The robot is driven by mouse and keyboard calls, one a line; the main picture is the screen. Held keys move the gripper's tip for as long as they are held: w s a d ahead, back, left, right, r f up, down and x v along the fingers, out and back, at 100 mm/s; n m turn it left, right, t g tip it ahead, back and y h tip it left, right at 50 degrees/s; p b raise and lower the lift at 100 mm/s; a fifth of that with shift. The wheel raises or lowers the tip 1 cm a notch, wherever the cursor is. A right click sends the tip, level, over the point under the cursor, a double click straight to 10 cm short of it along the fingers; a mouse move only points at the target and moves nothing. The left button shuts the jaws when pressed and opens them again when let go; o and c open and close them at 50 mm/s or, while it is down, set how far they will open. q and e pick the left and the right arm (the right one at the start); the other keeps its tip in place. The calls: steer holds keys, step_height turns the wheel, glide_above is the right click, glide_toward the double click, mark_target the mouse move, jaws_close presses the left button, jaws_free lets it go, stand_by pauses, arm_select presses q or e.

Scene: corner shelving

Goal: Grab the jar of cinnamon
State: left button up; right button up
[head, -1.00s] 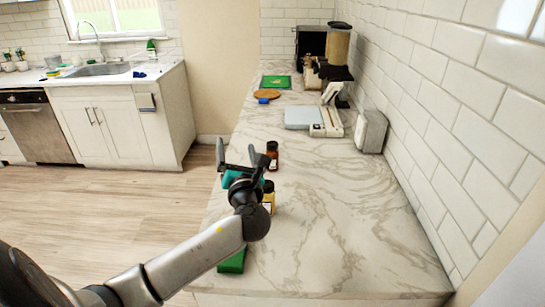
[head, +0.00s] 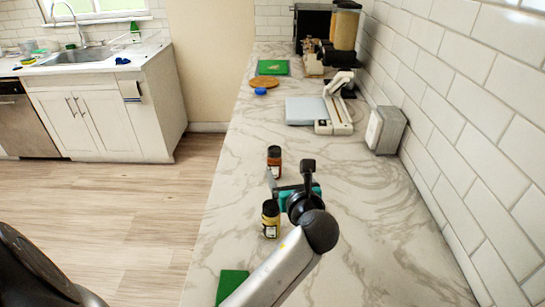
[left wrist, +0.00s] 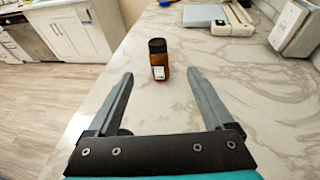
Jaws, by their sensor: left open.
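A reddish-brown spice jar with a black lid (head: 274,160), which looks like the cinnamon, stands upright on the marble counter. It also shows in the left wrist view (left wrist: 158,64), ahead of the fingers and between their lines. Its label is too small to read. My left gripper (head: 289,174) is open and empty, low over the counter on the near side of this jar. In the left wrist view, the open fingers (left wrist: 160,76) point toward the jar, which appears just beyond their tips. My right gripper is not in view.
A yellowish jar with a black lid (head: 270,221) stands close to the left of my gripper. A green item (head: 231,284) lies near the counter's front. A white scale-like device (head: 309,111) and a grey box (head: 385,130) stand farther back. The tiled wall bounds the right.

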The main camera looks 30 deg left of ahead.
arm_select(q)
steer(key=b, duration=0.2)
glide_toward(276, 155)
steer(key=x, duration=0.4)
steer(key=shift+w+f, duration=0.1)
steer(key=shift+f, duration=0.15)
steer(key=shift+r+b+x, duration=0.1)
steer(key=shift+b+x, duration=0.25)
steer(key=shift+x, duration=1.2)
steer(key=shift+r+b+x, duration=0.15)
steer(key=shift+b+x, duration=0.2)
steer(key=shift+x, duration=1.2)
steer(key=shift+a, duration=0.15)
jaws_close()
